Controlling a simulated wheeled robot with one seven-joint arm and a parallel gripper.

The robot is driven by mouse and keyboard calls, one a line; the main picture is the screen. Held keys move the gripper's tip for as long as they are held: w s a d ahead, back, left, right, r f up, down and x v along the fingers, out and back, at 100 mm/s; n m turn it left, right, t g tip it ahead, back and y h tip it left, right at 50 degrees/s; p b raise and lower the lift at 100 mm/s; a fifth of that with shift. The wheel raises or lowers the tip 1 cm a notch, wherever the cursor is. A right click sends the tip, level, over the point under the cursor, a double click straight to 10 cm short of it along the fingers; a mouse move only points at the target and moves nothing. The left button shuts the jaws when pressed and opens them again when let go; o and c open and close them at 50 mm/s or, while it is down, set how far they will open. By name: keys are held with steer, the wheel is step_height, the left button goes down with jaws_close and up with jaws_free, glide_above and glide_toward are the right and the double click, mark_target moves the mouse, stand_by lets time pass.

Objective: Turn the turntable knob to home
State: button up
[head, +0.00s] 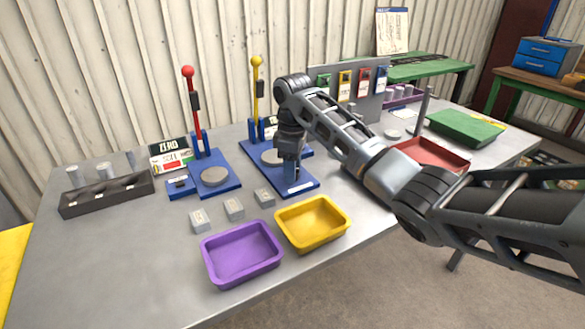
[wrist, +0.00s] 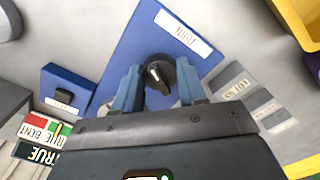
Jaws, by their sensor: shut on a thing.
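The turntable knob (wrist: 160,72) is round and black with a pale pointer line, in the wrist view. It sits on a blue base plate (wrist: 140,45) beside a white label reading TURN. My gripper (wrist: 158,88) has its two blue-grey fingers on either side of the knob, shut on it. In the head view my gripper (head: 291,175) points down at the front end of the blue plate (head: 304,187) and hides the knob. A grey disc (head: 271,158) lies on the same plate, behind my gripper. No home mark can be made out.
Several small grey blocks (head: 234,208) sit just in front of the plate. Purple (head: 242,254) and yellow (head: 312,222) trays stand nearer the edge. Red-knobbed (head: 188,72) and yellow-knobbed (head: 257,61) levers stand behind. A red tray (head: 430,153) lies right, beyond my arm.

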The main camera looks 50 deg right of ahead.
steer(key=c, duration=0.4)
steer(key=shift+r+n+p, duration=0.1)
steer(key=shift+n+p, duration=0.2)
steer(key=shift+n, duration=0.1)
steer(key=shift+n+p, duration=0.4)
steer(key=shift+n, duration=0.1)
steer(key=n+p, duration=0.2)
steer(key=n, duration=0.1)
steer(key=shift+n, duration=0.3)
steer(key=n+p, duration=0.2)
steer(key=n, duration=0.4)
steer(key=shift+w, duration=0.1)
steer(key=n, duration=0.6)
steer(key=shift+w+n+p, duration=0.1)
steer(key=shift+n+p, duration=0.2)
steer(key=shift+p, duration=0.1)
steer(key=n, duration=0.5)
steer(key=shift+n, duration=0.4)
